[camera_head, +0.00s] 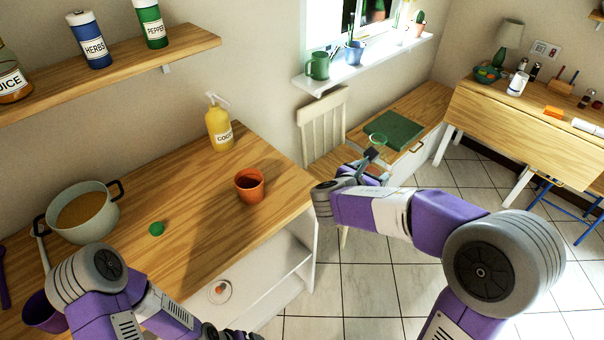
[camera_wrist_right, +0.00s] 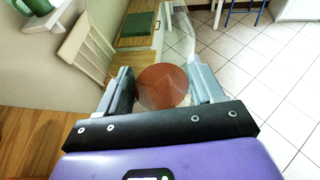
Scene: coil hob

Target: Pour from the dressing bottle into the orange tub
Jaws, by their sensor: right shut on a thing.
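The orange tub (camera_head: 249,187) stands upright on the wooden counter near its right edge. My right gripper (camera_head: 372,170) is to the right of the tub, out beyond the counter edge and above the floor. It is shut on a clear glass vessel, apparently the dressing bottle (camera_head: 377,142). In the right wrist view the bottle (camera_wrist_right: 163,86) is between the two fingers (camera_wrist_right: 165,88), with a red-brown disc showing through the glass. No label shows on it. My left gripper (camera_head: 228,333) is at the bottom edge of the head view, partly cut off; its fingers are unclear.
On the counter are a yellow pump bottle (camera_head: 219,125), a pot of brown liquid (camera_head: 82,212), a small green object (camera_head: 156,228) and a purple container (camera_head: 43,312). A chair (camera_head: 323,125) stands behind my right gripper. The counter around the tub is clear.

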